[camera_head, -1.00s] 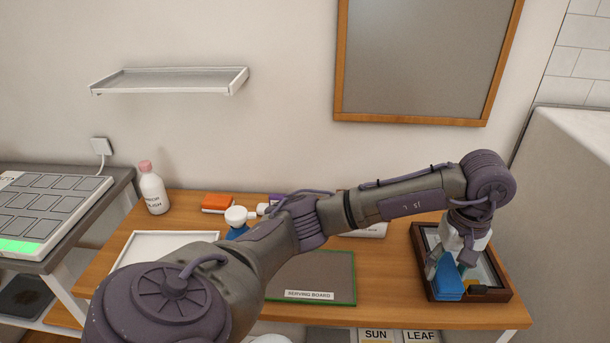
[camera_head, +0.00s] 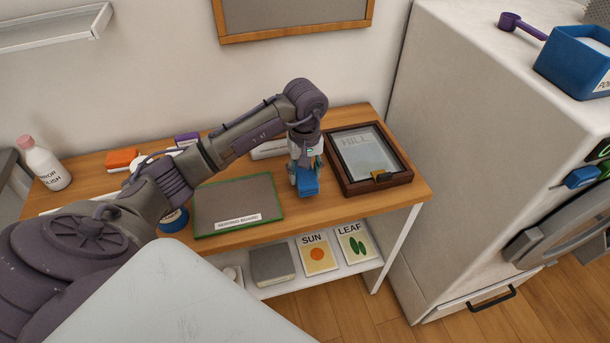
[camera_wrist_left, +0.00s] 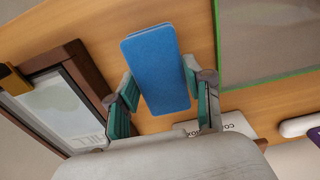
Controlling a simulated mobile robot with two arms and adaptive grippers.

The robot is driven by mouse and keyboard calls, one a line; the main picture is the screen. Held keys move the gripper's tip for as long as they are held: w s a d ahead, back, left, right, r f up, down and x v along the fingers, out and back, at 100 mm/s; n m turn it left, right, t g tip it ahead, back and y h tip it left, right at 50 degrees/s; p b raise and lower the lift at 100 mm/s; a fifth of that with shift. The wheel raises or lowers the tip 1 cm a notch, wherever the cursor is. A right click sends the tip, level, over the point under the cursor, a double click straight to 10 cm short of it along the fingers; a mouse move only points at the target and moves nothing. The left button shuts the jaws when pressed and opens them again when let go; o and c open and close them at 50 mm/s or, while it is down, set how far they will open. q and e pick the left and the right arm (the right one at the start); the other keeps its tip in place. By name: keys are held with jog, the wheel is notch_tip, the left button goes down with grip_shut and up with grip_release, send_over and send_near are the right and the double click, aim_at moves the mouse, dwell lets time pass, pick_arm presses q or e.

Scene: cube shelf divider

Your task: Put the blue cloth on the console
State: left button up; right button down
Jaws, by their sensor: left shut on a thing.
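My left gripper (camera_head: 305,172) is shut on the blue cloth (camera_head: 308,184), a folded flat block. It holds the cloth over bare wood of the console (camera_head: 333,203), between the green-edged board and the dark framed case. In the left wrist view the cloth (camera_wrist_left: 155,70) sits between the two fingers (camera_wrist_left: 163,100), with wood behind it. I cannot tell whether the cloth touches the wood. My right gripper is not in view.
The dark framed case (camera_head: 401,174) stands right of the cloth, the green-edged board (camera_head: 235,197) to its left. A white box (camera_head: 270,149) lies behind. Cards (camera_head: 318,255) stand on the lower shelf. A white cabinet (camera_head: 440,130) stands at the right.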

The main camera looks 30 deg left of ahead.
pick_arm(q)
notch_tip(320, 180, down, 2)
jog(key=shift+f, duration=0.1)
jog(key=shift+f, duration=0.1)
jog(key=o, duration=1.4)
jog(key=shift+o, duration=0.2)
